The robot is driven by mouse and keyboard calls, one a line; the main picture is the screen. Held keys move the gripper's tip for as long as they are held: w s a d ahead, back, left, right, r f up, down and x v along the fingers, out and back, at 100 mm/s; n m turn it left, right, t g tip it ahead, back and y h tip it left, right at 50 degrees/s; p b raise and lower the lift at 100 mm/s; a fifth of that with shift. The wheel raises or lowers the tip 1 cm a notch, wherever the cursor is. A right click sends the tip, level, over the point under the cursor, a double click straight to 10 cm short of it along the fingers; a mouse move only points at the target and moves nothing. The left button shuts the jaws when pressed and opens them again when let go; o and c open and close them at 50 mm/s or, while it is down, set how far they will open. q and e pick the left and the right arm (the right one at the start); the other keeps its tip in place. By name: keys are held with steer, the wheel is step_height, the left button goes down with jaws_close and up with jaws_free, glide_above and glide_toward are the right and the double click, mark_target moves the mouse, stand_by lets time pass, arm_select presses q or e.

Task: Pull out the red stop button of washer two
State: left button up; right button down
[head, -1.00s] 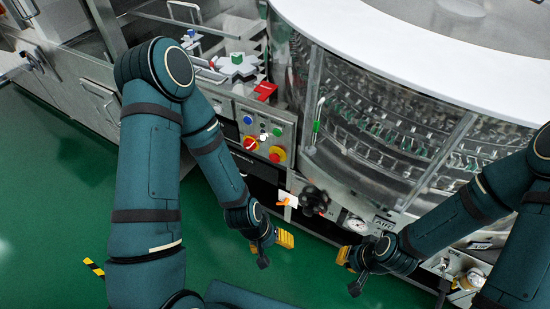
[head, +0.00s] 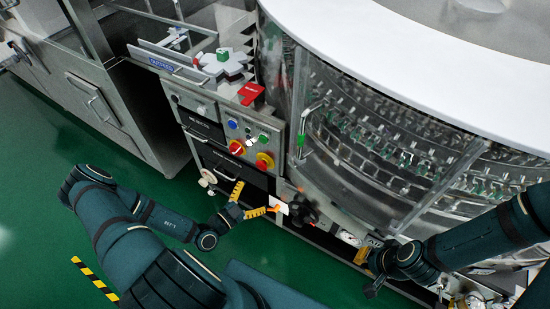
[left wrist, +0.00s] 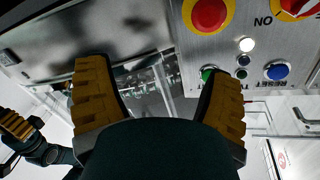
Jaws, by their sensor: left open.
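The red stop button (head: 264,161) sits on a yellow surround at the lower right of the washer's control panel. In the left wrist view the red button (left wrist: 208,13) is at the top, above and beyond the right-hand finger. My left gripper (head: 247,200) is open and empty, below the panel and apart from the button. Its two yellow-padded fingers frame the left wrist view (left wrist: 160,90). My right gripper (head: 366,266) is at the lower right, by the washer's base; its jaw gap is not clear. No label naming washer two is readable.
A red-and-yellow rotary switch (head: 236,147) sits left of the stop button. Blue (head: 232,124), white and green (head: 263,138) buttons lie above. A black handwheel (head: 302,212) and an orange-handled part (head: 275,208) are close right of my left gripper. Green floor is free in front.

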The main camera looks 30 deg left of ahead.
mark_target(260, 168)
arm_select(q)
steer(key=a+f+n+y, duration=0.1)
steer(key=a+n+y, duration=0.3)
steer(key=a+n, duration=0.1)
steer(key=shift+t, duration=0.4)
steer(key=w, duration=0.4)
steer(key=w+d+b, duration=0.1)
steer(key=w, duration=0.9)
steer(key=shift+d+b, duration=0.3)
steer(key=shift+b, duration=0.05)
arm_select(e)
steer(key=shift+w+d+f, duration=0.15)
steer(key=shift+w+f, duration=0.1)
steer(key=shift+f, duration=0.2)
steer(key=shift+w+d+f, duration=0.1)
steer(key=shift+w+f, duration=0.1)
steer(key=shift+f, duration=0.25)
